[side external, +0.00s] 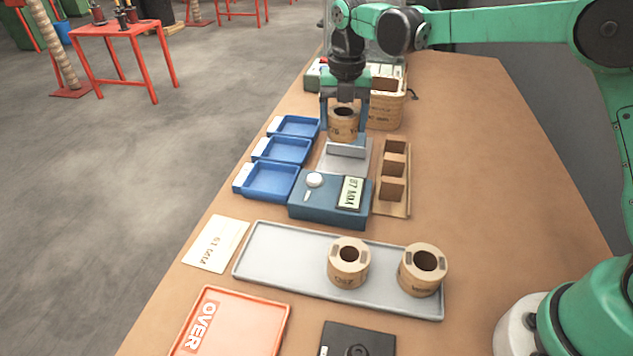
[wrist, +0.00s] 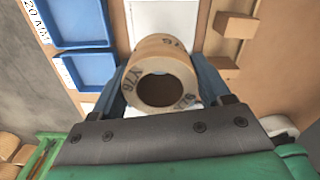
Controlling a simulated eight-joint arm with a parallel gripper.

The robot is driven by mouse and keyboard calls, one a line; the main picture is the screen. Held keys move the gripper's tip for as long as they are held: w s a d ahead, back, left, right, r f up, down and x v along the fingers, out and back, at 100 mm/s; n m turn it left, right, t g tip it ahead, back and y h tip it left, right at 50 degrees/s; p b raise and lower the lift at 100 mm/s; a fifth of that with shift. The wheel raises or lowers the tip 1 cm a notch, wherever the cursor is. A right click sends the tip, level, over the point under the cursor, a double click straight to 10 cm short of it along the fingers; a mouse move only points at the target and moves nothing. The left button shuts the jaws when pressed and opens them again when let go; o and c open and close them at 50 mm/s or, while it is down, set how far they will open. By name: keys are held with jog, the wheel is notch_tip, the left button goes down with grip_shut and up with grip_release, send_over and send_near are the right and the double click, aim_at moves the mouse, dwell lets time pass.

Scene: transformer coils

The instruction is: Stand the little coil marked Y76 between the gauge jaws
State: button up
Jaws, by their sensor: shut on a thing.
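My gripper (side external: 344,122) is shut on a small tan coil (side external: 343,132), with one finger on each side. In the wrist view the mark Y76 shows on this coil (wrist: 155,48), and its dark round bore faces the camera. The gauge is a blue box (side external: 330,208) with a display reading 87 MM and a pale plate behind it. A grey jaw block (side external: 346,151) stands on that plate, just in front of the coil. A second jaw is not clearly seen. I cannot tell whether the coil touches the plate.
A grey tray (side external: 285,262) holds two more coils (side external: 348,268) (side external: 423,272). Blue trays (side external: 270,182) lie left of the gauge, and a slotted wooden rack (side external: 393,205) stands close on its right. A red OVER tray (side external: 245,325) and a black device (side external: 357,340) are at the front.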

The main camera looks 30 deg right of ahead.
aim_at(342, 170)
jog(key=shift+d+f, duration=0.15)
jog(key=shift+f, duration=1)
jog(key=shift+d+f, duration=0.1)
jog(key=shift+f, duration=1.05)
jog(key=shift+f, duration=0.1)
jog(key=shift+f, duration=1.6)
jog(key=o, duration=1.3)
jog(key=shift+r, duration=0.1)
jog(key=shift+r, duration=3.9)
